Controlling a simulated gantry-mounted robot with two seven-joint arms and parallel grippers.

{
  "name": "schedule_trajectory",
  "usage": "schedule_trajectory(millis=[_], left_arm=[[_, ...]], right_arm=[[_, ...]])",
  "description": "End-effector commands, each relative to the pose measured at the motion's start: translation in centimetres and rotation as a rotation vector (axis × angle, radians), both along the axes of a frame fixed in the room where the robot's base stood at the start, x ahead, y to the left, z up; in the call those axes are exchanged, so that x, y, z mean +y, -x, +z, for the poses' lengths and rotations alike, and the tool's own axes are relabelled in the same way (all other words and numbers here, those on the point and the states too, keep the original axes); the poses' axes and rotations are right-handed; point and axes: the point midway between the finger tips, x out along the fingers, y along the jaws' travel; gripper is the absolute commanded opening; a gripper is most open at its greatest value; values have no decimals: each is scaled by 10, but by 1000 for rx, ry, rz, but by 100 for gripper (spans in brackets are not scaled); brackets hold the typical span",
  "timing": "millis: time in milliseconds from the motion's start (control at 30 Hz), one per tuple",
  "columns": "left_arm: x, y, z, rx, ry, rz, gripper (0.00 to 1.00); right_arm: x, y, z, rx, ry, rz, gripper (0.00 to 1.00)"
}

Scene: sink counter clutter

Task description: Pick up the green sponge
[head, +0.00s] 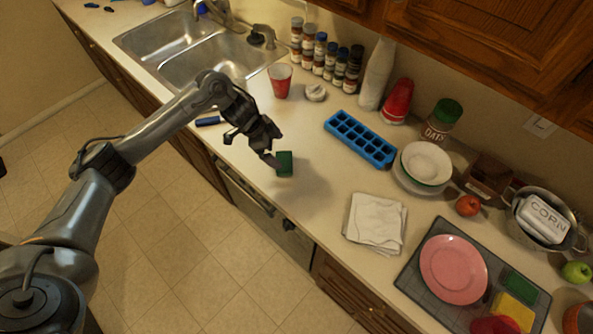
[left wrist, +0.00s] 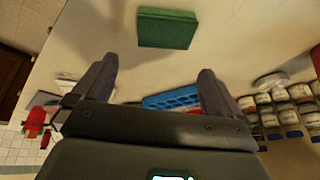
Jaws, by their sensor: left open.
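The green sponge (head: 285,163) is a small dark green block at the counter's front edge, left of the folded white cloth. In the left wrist view the sponge (left wrist: 166,28) shows whole, just beyond the fingertips and between their lines. My left gripper (head: 256,150) is close to the sponge, on its left side in the head view. Its two fingers are apart and the space between them (left wrist: 158,68) holds nothing. One fingertip overlaps or nearly meets the sponge in the head view; I cannot tell whether they touch. My right gripper is not in view.
A red cup (head: 280,80) stands behind the gripper near the sink (head: 190,50). A blue ice tray (head: 360,138) lies to the right. A folded white cloth (head: 375,222) and a drying mat (head: 412,283) with a pink plate (head: 453,269) lie farther right. Counter around the sponge is clear.

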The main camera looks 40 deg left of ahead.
Motion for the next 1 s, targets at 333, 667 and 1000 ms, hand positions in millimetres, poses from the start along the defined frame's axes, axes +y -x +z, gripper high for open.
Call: schedule_trajectory(millis=[333, 667, 1000], left_arm=[[34, 4, -1, 90, 28, 68, 100], [23, -5, -33, 85, 26, 67, 100], [11, -11, -61, 87, 26, 67, 100]], right_arm=[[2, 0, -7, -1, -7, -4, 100], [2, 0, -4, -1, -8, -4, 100], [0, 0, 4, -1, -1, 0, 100]])
